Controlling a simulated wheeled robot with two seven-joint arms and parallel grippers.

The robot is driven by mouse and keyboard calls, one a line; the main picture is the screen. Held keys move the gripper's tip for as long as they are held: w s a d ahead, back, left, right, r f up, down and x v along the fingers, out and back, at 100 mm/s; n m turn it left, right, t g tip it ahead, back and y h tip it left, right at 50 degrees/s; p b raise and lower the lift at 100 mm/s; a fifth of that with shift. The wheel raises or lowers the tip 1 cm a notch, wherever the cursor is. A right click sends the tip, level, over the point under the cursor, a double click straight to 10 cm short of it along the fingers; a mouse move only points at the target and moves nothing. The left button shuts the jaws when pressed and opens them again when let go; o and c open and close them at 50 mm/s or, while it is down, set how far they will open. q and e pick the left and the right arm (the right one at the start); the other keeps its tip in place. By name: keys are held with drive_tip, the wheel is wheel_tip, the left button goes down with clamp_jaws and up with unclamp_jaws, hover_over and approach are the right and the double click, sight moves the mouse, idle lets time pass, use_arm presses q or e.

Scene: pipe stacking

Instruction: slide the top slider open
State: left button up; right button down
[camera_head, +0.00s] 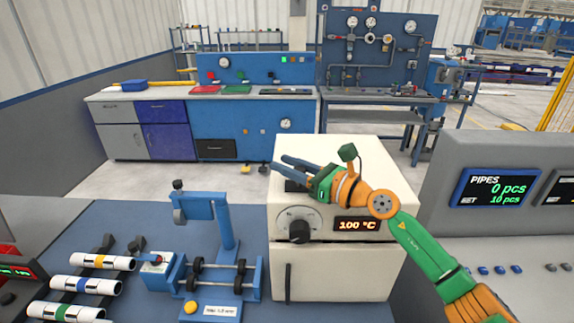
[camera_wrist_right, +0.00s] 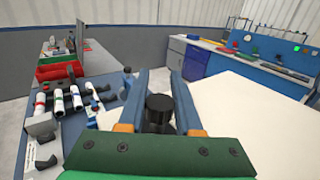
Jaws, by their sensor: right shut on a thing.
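The white box-shaped machine (camera_head: 340,270) stands at the centre of the head view, with a dial knob (camera_head: 299,231) and a 100 °C display on its front. My right gripper (camera_head: 280,163) reaches in from the right over the machine's top. Its fingers are shut on a black slider knob (camera_wrist_right: 159,107), which sits between them in the right wrist view. In the head view the fingers partly hide this dark part on top, so how far the slider stands open cannot be told. My left gripper is in neither view.
Left of the machine, a blue fixture (camera_head: 208,208) with rollers stands on the blue table. Several white pipes with coloured bands (camera_head: 100,261) lie further left. A grey console with a pipe counter (camera_head: 494,188) stands close on the right.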

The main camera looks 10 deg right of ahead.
drive_tip(key=d+b, duration=0.2)
drive_tip(key=s+d+b, duration=0.1)
drive_tip(key=d+b, duration=0.1)
drive_tip(key=shift+s+d+f, duration=0.15)
drive_tip(key=shift+d+f, duration=0.05)
drive_tip(key=shift+d, duration=0.2)
drive_tip(key=shift+r, duration=0.25)
drive_tip(key=c, duration=0.6)
unclamp_jaws()
drive_tip(key=shift+d, duration=0.1)
drive_tip(key=shift+d+f, duration=0.1)
drive_tip(key=shift+d, duration=0.05)
drive_tip(key=shift+s+d+f, duration=0.1)
drive_tip(key=shift+s, duration=0.05)
drive_tip(key=b+v, duration=0.4)
drive_tip(key=v, duration=0.2)
drive_tip(key=shift+s+d+f+b, duration=0.1)
drive_tip(key=shift+d+f+b, duration=0.1)
drive_tip(key=shift+b, duration=0.15)
drive_tip(key=shift+s+d+r, duration=0.1)
drive_tip(key=shift+s+r, duration=0.1)
drive_tip(key=shift+s, duration=0.05)
drive_tip(key=shift+r, duration=0.1)
